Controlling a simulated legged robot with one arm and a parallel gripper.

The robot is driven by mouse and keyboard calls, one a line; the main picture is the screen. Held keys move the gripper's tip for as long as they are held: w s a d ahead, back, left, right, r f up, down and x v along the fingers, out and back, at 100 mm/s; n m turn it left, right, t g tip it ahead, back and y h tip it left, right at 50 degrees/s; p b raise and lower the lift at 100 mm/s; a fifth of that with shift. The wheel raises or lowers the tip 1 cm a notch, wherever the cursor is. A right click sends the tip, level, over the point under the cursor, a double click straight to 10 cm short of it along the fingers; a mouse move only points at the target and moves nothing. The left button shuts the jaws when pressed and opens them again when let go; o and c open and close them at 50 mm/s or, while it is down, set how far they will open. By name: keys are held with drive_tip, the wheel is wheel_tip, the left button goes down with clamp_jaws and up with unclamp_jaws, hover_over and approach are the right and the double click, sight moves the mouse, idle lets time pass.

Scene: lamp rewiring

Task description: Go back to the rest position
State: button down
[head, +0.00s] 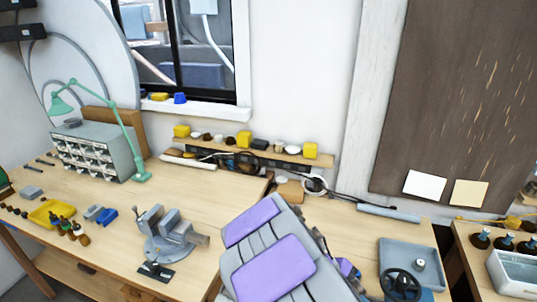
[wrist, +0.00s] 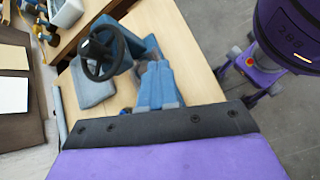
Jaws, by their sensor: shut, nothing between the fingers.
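My gripper (wrist: 157,70) shows in the wrist view with its two grey-blue fingers together and nothing held between them. It hangs above the wooden workbench (wrist: 190,40), just right of a black handwheel (wrist: 101,53). In the head view, my grey and purple arm fills the lower middle and hides my fingers. The handwheel also shows in the head view (head: 401,285), at the front edge of a grey tray (head: 400,247). The green desk lamp (head: 128,135) stands at the back left of the bench, well away from my gripper.
A grey vise (head: 172,235) stands left of my arm. Drawers (head: 96,150), a yellow tray (head: 45,213) and small parts lie further left. A shelf (head: 250,150) runs along the wall. Another table (head: 480,270) with bottles is at right. Bare bench top shows around the vise.

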drive_tip(key=s+a+r+m+y, duration=0.2)
drive_tip(key=s+m+y, duration=0.1)
drive_tip(key=s, duration=0.4)
drive_tip(key=s+a+r+m+y, duration=0.2)
drive_tip(key=s+a+m+y, duration=0.1)
drive_tip(key=s, duration=0.4)
drive_tip(key=s+a+r+m+t+y+b, duration=0.1)
drive_tip(key=s+a+r+m+y, duration=0.2)
drive_tip(key=s, duration=0.4)
drive_tip(key=shift+s+m, duration=0.35)
drive_tip(key=shift+m, duration=0.05)
drive_tip(key=shift+d+r, duration=0.1)
